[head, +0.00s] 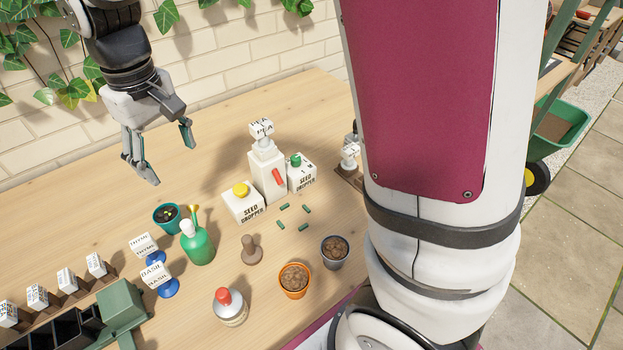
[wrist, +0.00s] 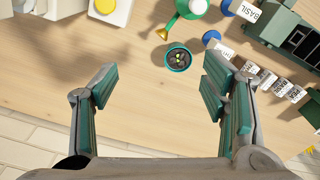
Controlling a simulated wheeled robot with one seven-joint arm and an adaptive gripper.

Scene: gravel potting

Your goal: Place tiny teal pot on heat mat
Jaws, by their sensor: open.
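The tiny teal pot (head: 167,215) stands upright on the wooden table, left of the green watering can. It holds dark soil and small green sprouts. In the wrist view the pot (wrist: 178,58) appears beyond the fingertips, between the lines of the two fingers. My gripper (head: 168,166) is open and empty, above the table and behind the pot in the head view. In the wrist view, its fingers (wrist: 160,85) are spread wide with nothing between them. I cannot make out a heat mat in either view; my arm hides part of the table on the right.
A green watering can (head: 199,245) stands close to the pot. Thyme and basil labels (head: 155,272), a dark green tray (head: 120,305) and several seed packets are nearby at left. Seed dropper boxes (head: 243,203) stand mid-table. The table's back left is clear.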

